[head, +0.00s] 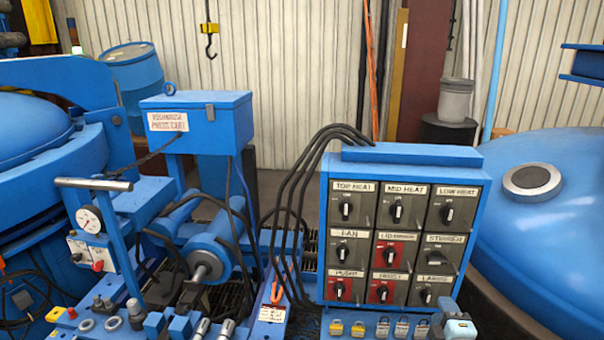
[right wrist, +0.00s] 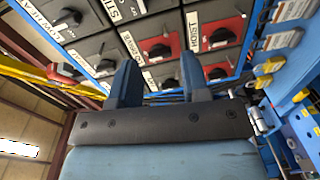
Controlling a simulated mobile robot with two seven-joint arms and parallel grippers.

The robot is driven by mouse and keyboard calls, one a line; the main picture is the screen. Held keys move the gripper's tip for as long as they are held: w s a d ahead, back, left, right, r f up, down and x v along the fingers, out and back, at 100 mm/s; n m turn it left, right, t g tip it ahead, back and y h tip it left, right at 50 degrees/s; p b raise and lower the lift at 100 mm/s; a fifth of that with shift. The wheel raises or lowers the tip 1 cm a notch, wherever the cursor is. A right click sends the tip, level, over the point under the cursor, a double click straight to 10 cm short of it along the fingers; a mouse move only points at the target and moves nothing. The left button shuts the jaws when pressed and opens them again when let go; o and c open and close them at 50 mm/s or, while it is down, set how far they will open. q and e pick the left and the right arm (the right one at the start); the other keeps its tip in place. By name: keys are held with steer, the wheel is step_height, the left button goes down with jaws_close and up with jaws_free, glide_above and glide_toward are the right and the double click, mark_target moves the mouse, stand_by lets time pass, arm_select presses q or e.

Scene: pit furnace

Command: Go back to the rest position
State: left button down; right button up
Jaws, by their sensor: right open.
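My right gripper (head: 449,308) shows small at the bottom of the head view, below the lower right corner of the control panel (head: 405,156). In the right wrist view its two blue fingers (right wrist: 158,75) stand apart with nothing between them. The panel's knobs and its red HOIST plate (right wrist: 218,35) appear beyond the fingertips. I cannot tell the exact gap between the fingers and the panel. My left gripper is in neither view.
Several padlocks (head: 380,328) line the ledge under the panel, close beside my right gripper. A press cart (head: 200,120) with a gauge and hoses stands left. A large blue domed vessel (head: 560,230) is at right. A hook (head: 210,45) hangs behind.

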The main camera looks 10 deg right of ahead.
steer(key=s+a+f+m+g+y+p, duration=0.2)
steer(key=s+a+f+m, duration=0.1)
steer(key=s+a, duration=0.3)
steer(key=s+a+f+m+g+y+p, duration=0.2)
steer(key=s+a+f+m+p, duration=0.1)
steer(key=s, duration=0.7)
steer(key=s+a+f+m+g+y+p, duration=0.2)
steer(key=s+a+f+m, duration=0.2)
steer(key=s+a, duration=0.4)
steer(key=shift+a+f+m+y, duration=0.25)
steer(key=shift+a+m+y, duration=0.2)
steer(key=shift+m, duration=0.45)
steer(key=shift+s, duration=0.1)
